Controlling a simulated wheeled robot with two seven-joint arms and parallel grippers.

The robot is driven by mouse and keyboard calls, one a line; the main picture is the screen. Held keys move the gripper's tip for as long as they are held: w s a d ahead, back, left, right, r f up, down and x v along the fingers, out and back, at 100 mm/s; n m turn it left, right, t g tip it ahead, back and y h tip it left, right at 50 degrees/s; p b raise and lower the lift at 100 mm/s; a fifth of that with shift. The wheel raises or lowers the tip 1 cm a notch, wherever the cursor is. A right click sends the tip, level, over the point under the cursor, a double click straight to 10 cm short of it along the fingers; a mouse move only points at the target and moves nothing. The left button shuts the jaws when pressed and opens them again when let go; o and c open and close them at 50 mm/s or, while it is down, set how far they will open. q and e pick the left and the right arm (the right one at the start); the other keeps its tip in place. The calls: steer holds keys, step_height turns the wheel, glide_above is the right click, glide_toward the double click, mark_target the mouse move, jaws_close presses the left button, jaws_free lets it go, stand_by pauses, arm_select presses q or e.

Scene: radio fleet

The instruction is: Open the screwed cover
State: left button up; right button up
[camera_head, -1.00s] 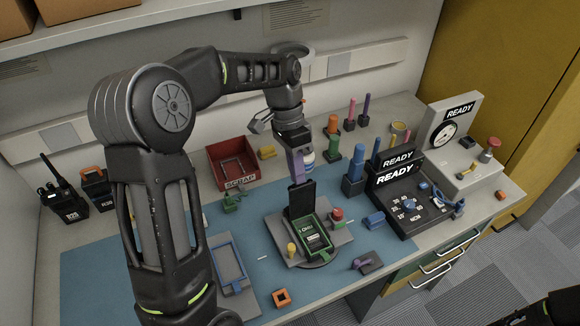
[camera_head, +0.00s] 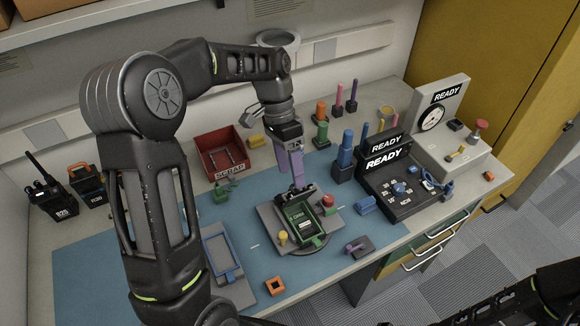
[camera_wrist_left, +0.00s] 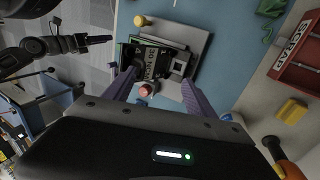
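The green radio (camera_head: 303,220) lies face up in a grey fixture (camera_head: 268,222) on the blue mat, its inside showing. In the left wrist view the radio (camera_wrist_left: 152,62) shows between my fingertips. A dark cover piece (camera_head: 300,192) shows low at the radio's far end, below my fingers; its exact tilt is unclear. My left gripper (camera_head: 297,183) points down over that end. In the left wrist view its purple fingers (camera_wrist_left: 158,90) are apart with nothing between them; contact with the cover cannot be told. My right arm shows at the lower right, its gripper unclear in the left wrist view (camera_wrist_left: 98,40).
A yellow knob (camera_head: 282,237) and a red knob (camera_head: 328,201) stand on the fixture. The red scrap bin (camera_head: 222,150) is behind left. A blue-framed tray (camera_head: 222,256) and an orange square part (camera_head: 275,286) lie nearer. Blue posts and black READY panels (camera_head: 385,160) stand right.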

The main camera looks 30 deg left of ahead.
arm_select(q)
steer(key=shift+a+f, duration=0.4)
steer(key=shift+a, duration=0.05)
steer(key=shift+c, duration=0.3)
steer(key=d+p+v, duration=0.1)
steer(key=p+v, duration=0.3)
steer(key=v, duration=0.4)
steer(key=shift+r, duration=0.35)
steer(key=shift+a, duration=0.1)
